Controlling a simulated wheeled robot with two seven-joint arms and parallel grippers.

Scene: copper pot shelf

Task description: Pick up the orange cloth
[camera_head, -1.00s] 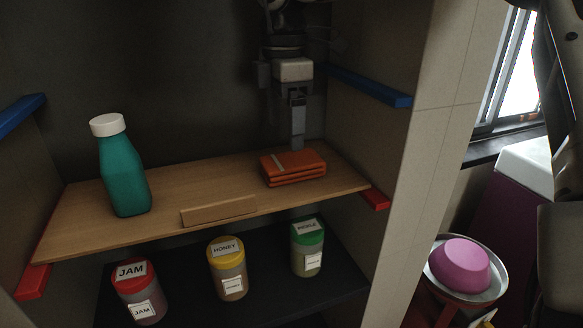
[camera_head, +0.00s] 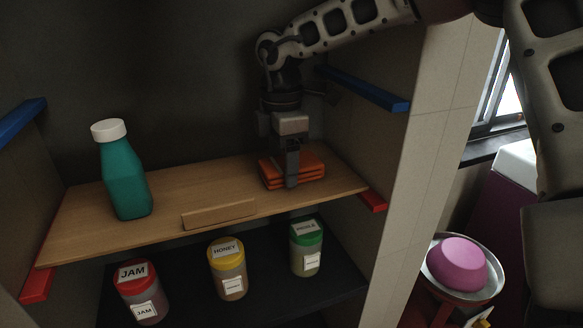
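The orange cloth (camera_head: 311,171) lies folded in a stack at the right end of the wooden shelf board (camera_head: 100,225). My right gripper (camera_head: 291,182) points down at the cloth, with a finger in front of its near side. That finger hides part of the cloth's front edge. The other finger is hidden behind it, so I cannot tell the gap between them or whether the cloth is gripped. My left gripper is not in view.
A teal bottle (camera_head: 124,180) with a white cap stands at the board's left. A small wooden block (camera_head: 218,214) lies at its front edge. Jam (camera_head: 140,290), honey (camera_head: 227,268) and green-lidded (camera_head: 306,248) jars stand below. The cabinet's right wall (camera_head: 425,140) is close to the cloth.

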